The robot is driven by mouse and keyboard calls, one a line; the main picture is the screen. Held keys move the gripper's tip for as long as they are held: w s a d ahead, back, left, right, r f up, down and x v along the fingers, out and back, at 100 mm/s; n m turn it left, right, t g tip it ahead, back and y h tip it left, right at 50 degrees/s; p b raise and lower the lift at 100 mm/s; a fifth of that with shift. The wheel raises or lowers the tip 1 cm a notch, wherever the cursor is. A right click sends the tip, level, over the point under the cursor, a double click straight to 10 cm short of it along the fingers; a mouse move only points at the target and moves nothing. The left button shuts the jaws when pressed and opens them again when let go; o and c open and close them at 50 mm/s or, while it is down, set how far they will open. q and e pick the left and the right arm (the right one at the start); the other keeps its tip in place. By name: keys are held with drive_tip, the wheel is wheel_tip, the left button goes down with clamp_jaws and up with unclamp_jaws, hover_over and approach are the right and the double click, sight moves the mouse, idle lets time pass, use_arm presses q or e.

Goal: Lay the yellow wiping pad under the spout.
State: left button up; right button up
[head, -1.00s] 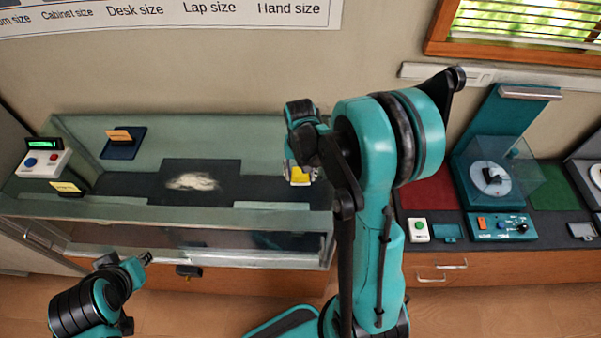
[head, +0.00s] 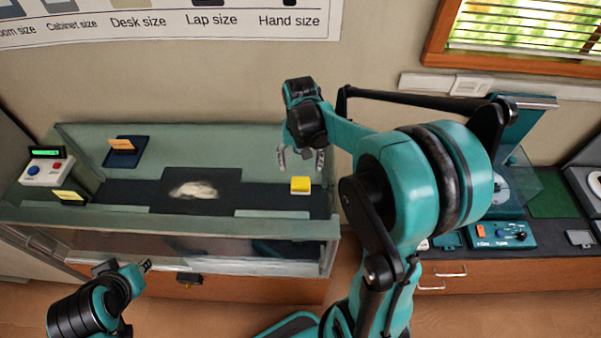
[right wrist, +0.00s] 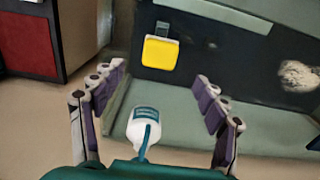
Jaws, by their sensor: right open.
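The yellow wiping pad (head: 300,185) lies flat on the dark floor strip of the glass-fronted case, near its right end. It also shows in the right wrist view (right wrist: 159,53), with a small grey-green piece at its edge. My right gripper (head: 302,160) is open and empty, above and behind the pad, not touching it. In the right wrist view a white bottle-like thing with teal parts (right wrist: 138,126) shows between the fingers; the head view hides it. I cannot make out a spout clearly. My left gripper (head: 146,265) is low in front of the case; its jaws are too small to judge.
A whitish heap (head: 194,190) lies mid-case. A button box (head: 47,167) and a dark blue holder (head: 125,151) stand at the left. The case's front glass (head: 190,240) is a barrier. To the right are a control panel (head: 502,235) and a green mat (head: 553,192).

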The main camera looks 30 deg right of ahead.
drive_tip(key=s+a+r+n+t, duration=0.6)
drive_tip(key=s+a+t, duration=0.1)
drive_tip(key=s+a, duration=0.3)
drive_tip(key=shift+s+a+r, duration=0.15)
drive_tip(key=shift+s+a, duration=0.15)
drive_tip(key=shift+s, duration=0.2)
drive_tip(key=shift+s, duration=0.1)
